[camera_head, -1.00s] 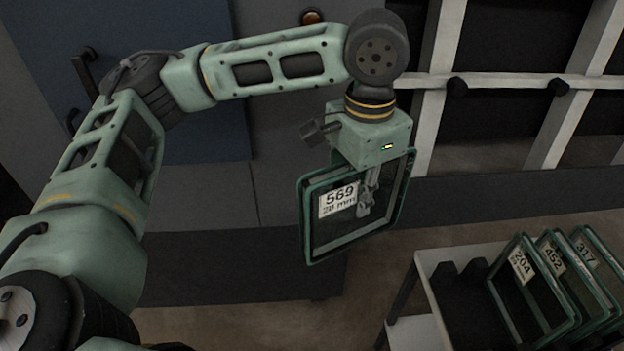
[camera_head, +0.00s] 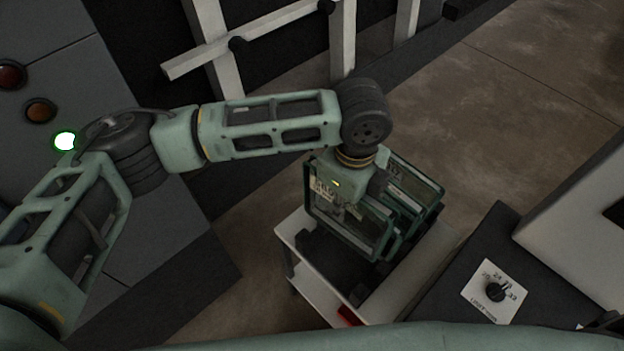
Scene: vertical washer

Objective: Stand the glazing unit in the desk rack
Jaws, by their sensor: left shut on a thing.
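My left gripper (camera_head: 352,206) is shut on a glazing unit (camera_head: 349,234), a dark pane with a green frame and a white label. The label read 569, 28 mm earlier; it is hard to read now. The unit hangs tilted below my wrist and overlaps the units on a white trolley (camera_head: 408,287). I cannot tell whether it touches the trolley's black rack (camera_head: 345,268). Several other green-framed units (camera_head: 421,191) stand behind it, partly hidden by it and my gripper. My right gripper is not in view.
A grey panel with a lit green button (camera_head: 65,141) is at the left. White frame bars (camera_head: 215,45) stand behind. Floor is clear at upper right.

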